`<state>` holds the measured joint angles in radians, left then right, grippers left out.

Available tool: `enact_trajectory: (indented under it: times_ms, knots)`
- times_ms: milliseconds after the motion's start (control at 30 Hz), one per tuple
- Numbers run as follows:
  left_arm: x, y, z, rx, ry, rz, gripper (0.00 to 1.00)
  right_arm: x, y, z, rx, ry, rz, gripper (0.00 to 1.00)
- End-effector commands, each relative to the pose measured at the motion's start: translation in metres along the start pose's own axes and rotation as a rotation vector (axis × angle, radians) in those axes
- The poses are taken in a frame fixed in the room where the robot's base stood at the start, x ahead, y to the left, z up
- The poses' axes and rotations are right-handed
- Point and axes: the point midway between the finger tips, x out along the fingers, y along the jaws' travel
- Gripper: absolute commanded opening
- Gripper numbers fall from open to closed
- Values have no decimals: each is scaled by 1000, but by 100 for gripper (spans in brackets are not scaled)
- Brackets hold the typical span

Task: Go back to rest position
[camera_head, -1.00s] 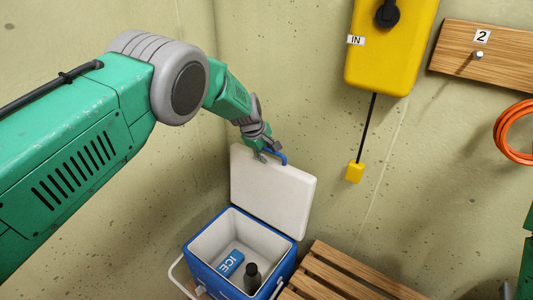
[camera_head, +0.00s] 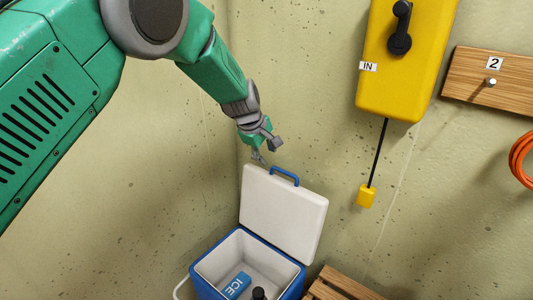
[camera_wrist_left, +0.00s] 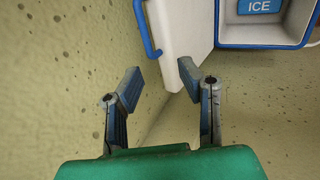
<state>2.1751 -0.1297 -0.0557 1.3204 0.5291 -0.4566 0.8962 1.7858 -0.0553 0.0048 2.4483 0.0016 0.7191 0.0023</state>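My left gripper (camera_head: 267,148) is open and empty, just above and left of the blue handle (camera_head: 285,176) on the cooler's white lid (camera_head: 283,212). The fingers are apart from the handle. In the left wrist view, the open fingers (camera_wrist_left: 156,90) show with nothing between them, and the blue handle (camera_wrist_left: 147,28) is beyond them. The lid stands raised, leaning back near the wall. The blue cooler (camera_head: 286,283) is open, with a blue ICE pack (camera_head: 237,286) and a dark bottle (camera_head: 259,293) inside. My right gripper is not in view.
A yellow box (camera_head: 405,60) with a black lever hangs on the wall, with a yellow pull (camera_head: 366,196) below it. A wooden board (camera_head: 495,80) marked 2 and an orange coil (camera_head: 523,158) are at right. A slatted wooden bench (camera_head: 338,286) stands beside the cooler.

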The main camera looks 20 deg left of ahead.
Motion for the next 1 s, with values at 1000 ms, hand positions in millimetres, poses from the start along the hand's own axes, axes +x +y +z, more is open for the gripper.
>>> enact_trajectory:
  times_ms: [1000]
  knots:
    - [92, -225, -4, 419, 80, -236, 32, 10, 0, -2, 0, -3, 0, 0]
